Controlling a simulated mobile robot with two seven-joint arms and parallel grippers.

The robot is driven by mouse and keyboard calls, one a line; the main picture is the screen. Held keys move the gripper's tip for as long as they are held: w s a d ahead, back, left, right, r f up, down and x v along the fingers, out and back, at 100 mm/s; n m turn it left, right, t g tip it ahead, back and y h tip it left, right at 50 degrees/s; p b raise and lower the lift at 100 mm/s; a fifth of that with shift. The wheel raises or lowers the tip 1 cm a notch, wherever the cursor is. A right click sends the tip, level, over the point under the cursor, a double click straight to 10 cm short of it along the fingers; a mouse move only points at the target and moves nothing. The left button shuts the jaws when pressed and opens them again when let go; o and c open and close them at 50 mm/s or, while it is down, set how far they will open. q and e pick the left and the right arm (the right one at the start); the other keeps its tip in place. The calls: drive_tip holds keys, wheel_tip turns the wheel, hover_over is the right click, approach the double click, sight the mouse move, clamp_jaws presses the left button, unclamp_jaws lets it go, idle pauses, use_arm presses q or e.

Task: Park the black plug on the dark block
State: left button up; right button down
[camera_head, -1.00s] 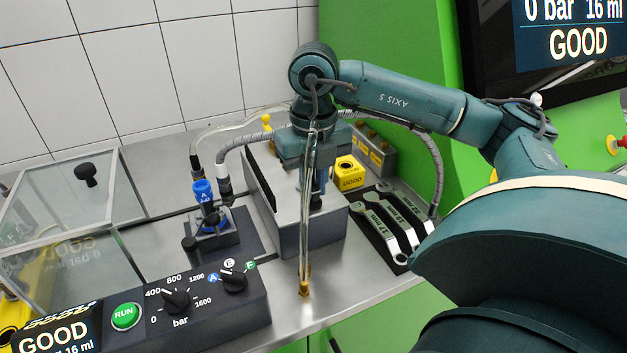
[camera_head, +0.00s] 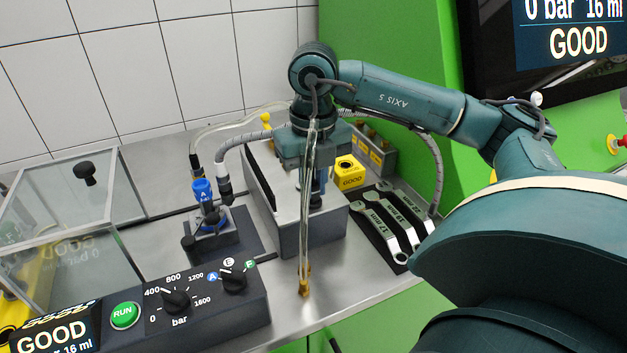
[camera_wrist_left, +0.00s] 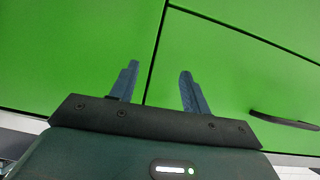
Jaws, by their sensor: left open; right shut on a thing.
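My right gripper (camera_head: 316,184) comes down from above, its fingers partly hidden by my wrist and a hanging clear hose. It is shut on the black plug (camera_head: 316,201), which shows as a small dark piece below the fingers. The plug is at the top of the dark block (camera_head: 312,236), a box with dark grey sides and a lighter top. I cannot tell whether the plug touches the block or is seated in it. My left gripper (camera_wrist_left: 158,82) is open and empty in the left wrist view, in front of green cabinet panels.
A wrench rack (camera_head: 385,228) and a yellow box (camera_head: 348,174) stand to the right. A blue-topped fitting (camera_head: 203,191) with grey hoses is to the left. The control panel (camera_head: 205,305) is in front. Clear hose (camera_head: 305,245) hangs before the block to a brass end (camera_head: 304,285).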

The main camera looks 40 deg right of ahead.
drive_tip(key=c, duration=1.3)
unclamp_jaws()
drive_tip(key=shift+c, duration=0.2)
drive_tip(key=shift+r+p, duration=2.8)
drive_tip(key=shift+r, duration=0.8)
drive_tip(key=shift+f, duration=0.1)
